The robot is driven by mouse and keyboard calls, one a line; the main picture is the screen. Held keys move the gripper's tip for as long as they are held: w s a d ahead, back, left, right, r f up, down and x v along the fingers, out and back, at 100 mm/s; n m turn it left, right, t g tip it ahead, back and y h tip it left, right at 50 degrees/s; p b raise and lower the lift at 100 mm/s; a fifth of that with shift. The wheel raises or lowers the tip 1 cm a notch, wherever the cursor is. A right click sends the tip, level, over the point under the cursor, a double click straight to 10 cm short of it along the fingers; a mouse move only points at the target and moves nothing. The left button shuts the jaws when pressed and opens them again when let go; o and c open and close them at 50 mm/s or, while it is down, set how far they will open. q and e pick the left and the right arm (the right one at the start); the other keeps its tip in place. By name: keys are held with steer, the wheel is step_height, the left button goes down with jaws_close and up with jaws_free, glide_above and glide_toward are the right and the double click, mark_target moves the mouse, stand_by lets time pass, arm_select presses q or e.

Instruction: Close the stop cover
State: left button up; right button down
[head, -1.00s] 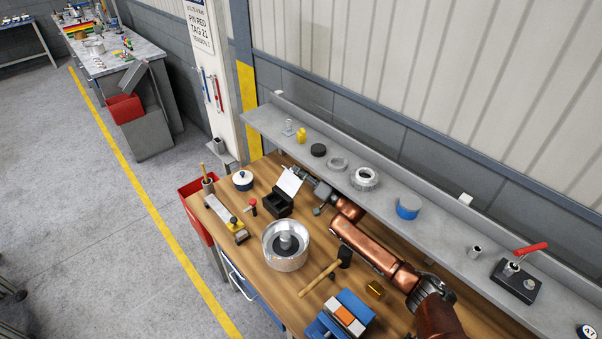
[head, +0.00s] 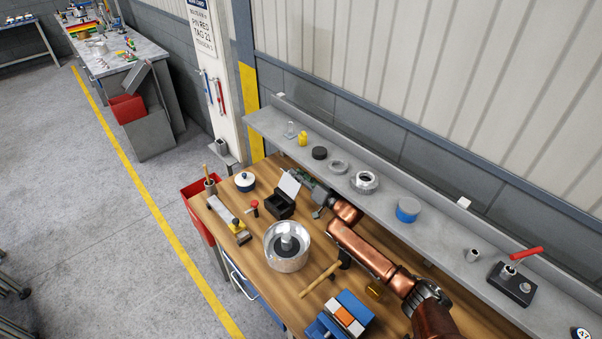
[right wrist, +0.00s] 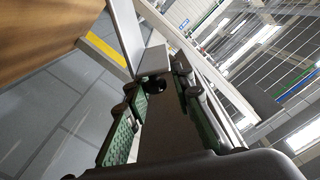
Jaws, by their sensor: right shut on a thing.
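The stop cover (head: 289,183) is a pale flat lid standing raised at the back of a small black box (head: 280,206) on the wooden bench. My right gripper (head: 302,178) is at the lid's right edge, partly hidden behind it. In the right wrist view the green-padded fingers (right wrist: 158,108) stand on either side of a grey plate (right wrist: 154,60) with a dark round part at its end. The gripper is shut on the cover, though the contact itself is hard to see. My left gripper is out of view.
A silver bowl-like drum (head: 287,246) stands in front of the box. A hammer (head: 321,278) and a blue fixture (head: 345,314) lie nearer. A red-topped pin (head: 253,207) is left of the box. A grey shelf (head: 385,197) with parts runs behind my right arm.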

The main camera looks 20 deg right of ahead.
steer(key=a+n, duration=0.1)
steer(key=s+a+n+p, duration=0.1)
steer(key=shift+a+n+p, duration=0.15)
steer(key=shift+n+p, duration=0.15)
steer(key=shift+n, duration=0.1)
steer(key=shift+s+a+n, duration=0.3)
steer(key=shift+a+n, duration=0.45)
steer(key=shift+n, duration=0.15)
steer(key=c, duration=1.9)
jaws_free()
steer(key=shift+o, duration=0.3)
steer(key=shift+r+p, duration=0.2)
steer(key=shift+p, duration=0.1)
steer(key=shift+a+r, duration=0.1)
steer(key=v, duration=1.2)
